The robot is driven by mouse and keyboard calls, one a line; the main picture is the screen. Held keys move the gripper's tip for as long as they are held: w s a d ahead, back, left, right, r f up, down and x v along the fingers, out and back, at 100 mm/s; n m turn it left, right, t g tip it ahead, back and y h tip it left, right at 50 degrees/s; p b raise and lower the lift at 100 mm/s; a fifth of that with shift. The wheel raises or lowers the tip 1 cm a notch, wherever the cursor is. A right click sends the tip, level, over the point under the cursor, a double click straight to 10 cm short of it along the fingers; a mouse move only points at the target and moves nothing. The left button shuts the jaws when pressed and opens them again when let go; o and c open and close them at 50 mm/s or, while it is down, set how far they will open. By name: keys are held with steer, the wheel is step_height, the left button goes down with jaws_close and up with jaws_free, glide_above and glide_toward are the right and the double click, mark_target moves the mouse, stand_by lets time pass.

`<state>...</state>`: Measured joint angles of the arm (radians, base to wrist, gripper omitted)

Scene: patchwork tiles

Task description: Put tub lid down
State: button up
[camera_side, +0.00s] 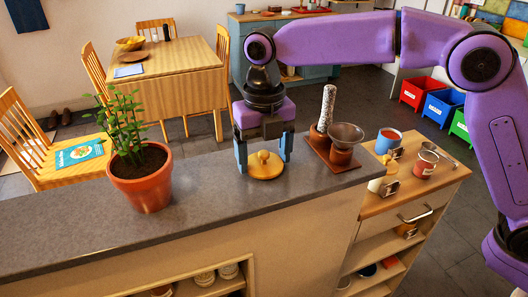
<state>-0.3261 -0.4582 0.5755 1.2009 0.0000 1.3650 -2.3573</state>
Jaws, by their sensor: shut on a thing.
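The tub lid (265,170) is a round yellow disc with a small knob on top. It is at the grey counter's surface, near the middle of the picture. My gripper (263,160) points straight down over it, with one blue finger on each side, and is shut on the lid. I cannot tell whether the lid rests on the counter or hangs just above it. No tub shows under the lid.
A potted plant (141,187) stands on the grey counter (215,195) to the left. A brown tray (334,166) with a speckled cylinder (326,108) and a dark funnel-shaped bowl (345,134) is close on the right. The counter between plant and lid is clear.

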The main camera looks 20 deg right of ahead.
mark_target(265, 152)
steer(key=shift+f, duration=0.1)
steer(key=o, duration=0.9)
steer(key=shift+o, duration=0.2)
step_height(265, 152, up, 12)
steer(key=s+d+f+m, duration=0.5)
steer(key=s+d+m, duration=0.2)
steer(key=s+d, duration=0.2)
steer(key=s+d+f+m, duration=0.6)
steer(key=s+d+m, duration=0.2)
steer(key=d, duration=0.3)
steer(key=s+d+f+m, duration=0.6)
steer(key=s+d+m, duration=0.2)
steer(key=s+d, duration=0.2)
steer(key=shift+s+d, duration=0.35)
steer(key=shift+s, duration=0.25)
